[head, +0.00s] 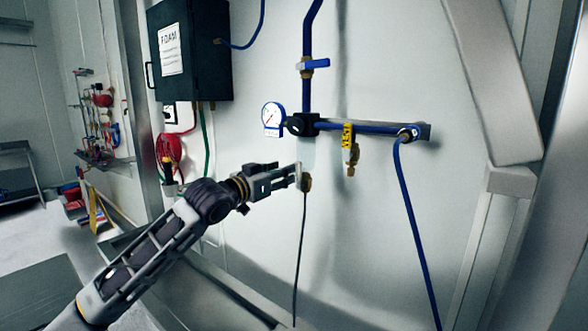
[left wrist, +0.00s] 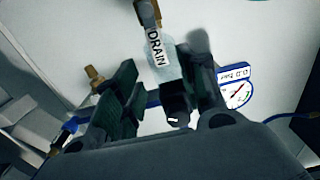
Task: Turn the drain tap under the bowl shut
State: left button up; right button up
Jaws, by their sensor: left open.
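The drain tap (head: 306,184) is a small brass fitting under the pale, clear bowl (head: 308,150), with a thin dark hose hanging from it. A white strip lettered DRAIN (left wrist: 156,48) runs along it in the left wrist view, below the brass part (left wrist: 148,14). My left gripper (head: 292,179) is at the tap's left side in the head view, with its fingertips close to it. Its two fingers (left wrist: 163,62) stand apart on either side of the DRAIN strip. I cannot tell whether either finger touches it. My right gripper is out of view.
A black block (head: 302,125) on the blue pipe (head: 365,127) sits above the bowl, beside a round gauge (head: 272,116). A brass valve with a yellow tag (head: 348,136) hangs to the right. A blue hose (head: 411,220) drops further right. A black box (head: 190,55) is upper left.

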aim_at(297, 167)
pick_arm(q)
jog(key=x, duration=0.2)
jog(key=shift+w+d, duration=0.15)
jog(key=shift+w, duration=0.1)
jog(key=shift+x, duration=1.4)
jog(key=shift+w+d+p, duration=0.3)
jog(key=shift+w+d, duration=0.1)
jog(key=shift+w, duration=0.05)
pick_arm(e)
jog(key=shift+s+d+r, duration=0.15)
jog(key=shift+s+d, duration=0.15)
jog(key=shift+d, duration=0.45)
